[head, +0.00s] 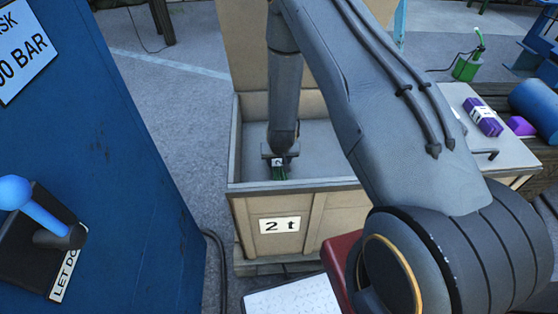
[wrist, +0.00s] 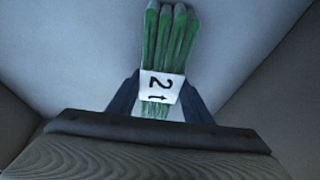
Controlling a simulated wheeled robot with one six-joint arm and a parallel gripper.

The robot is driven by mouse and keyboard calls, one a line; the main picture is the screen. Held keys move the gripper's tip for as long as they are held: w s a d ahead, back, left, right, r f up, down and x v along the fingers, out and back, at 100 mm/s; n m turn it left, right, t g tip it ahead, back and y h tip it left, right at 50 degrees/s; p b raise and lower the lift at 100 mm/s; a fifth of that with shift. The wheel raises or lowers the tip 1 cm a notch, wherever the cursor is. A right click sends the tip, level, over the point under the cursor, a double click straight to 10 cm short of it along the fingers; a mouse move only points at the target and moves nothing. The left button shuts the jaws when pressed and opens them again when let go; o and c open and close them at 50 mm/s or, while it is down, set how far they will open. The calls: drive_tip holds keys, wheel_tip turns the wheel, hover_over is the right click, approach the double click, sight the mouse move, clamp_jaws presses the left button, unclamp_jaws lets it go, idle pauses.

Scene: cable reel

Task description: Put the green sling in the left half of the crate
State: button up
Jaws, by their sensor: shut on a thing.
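The green sling (wrist: 168,35) is a folded bundle with a white band marked "2 t" around it. My gripper (wrist: 158,100) is shut on it at the band. In the head view my gripper (head: 280,158) points down inside the crate (head: 310,200), in its left part. The sling shows there as a small green patch (head: 279,173) just behind the crate's front wall. The front wall hides the crate's floor below it, so I cannot tell whether the sling touches the floor. My arm covers the right part of the crate.
A blue cabinet (head: 110,150) with a blue-knobbed lever (head: 40,210) stands at the left. At the right, a pale table (head: 470,125) holds a purple bundle (head: 483,117). A white perforated surface (head: 292,299) and a red object (head: 341,262) are in front of the crate.

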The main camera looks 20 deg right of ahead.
drive_tip(key=o, duration=1.4)
drive_tip(key=shift+f, duration=0.1)
drive_tip(key=shift+o, duration=0.2)
drive_tip(key=shift+s+r, duration=0.1)
drive_tip(key=shift+r, duration=0.55)
drive_tip(key=s+a+r+g+b, duration=0.1)
drive_tip(key=s+r, duration=0.3)
drive_tip(key=r, duration=0.4)
drive_tip(key=s+r+n+y, duration=0.1)
drive_tip(key=s+r, duration=0.3)
drive_tip(key=r, duration=0.3)
drive_tip(key=s+a+r+g+b, duration=0.1)
drive_tip(key=s+r, duration=0.3)
drive_tip(key=r, duration=0.4)
drive_tip(key=s+d+r+n+g, duration=0.1)
drive_tip(key=s+d+r, duration=0.1)
drive_tip(key=s+r, duration=0.7)
drive_tip(key=s, duration=0.4)
drive_tip(key=shift+g, duration=0.4)
drive_tip(key=shift+r, duration=0.1)
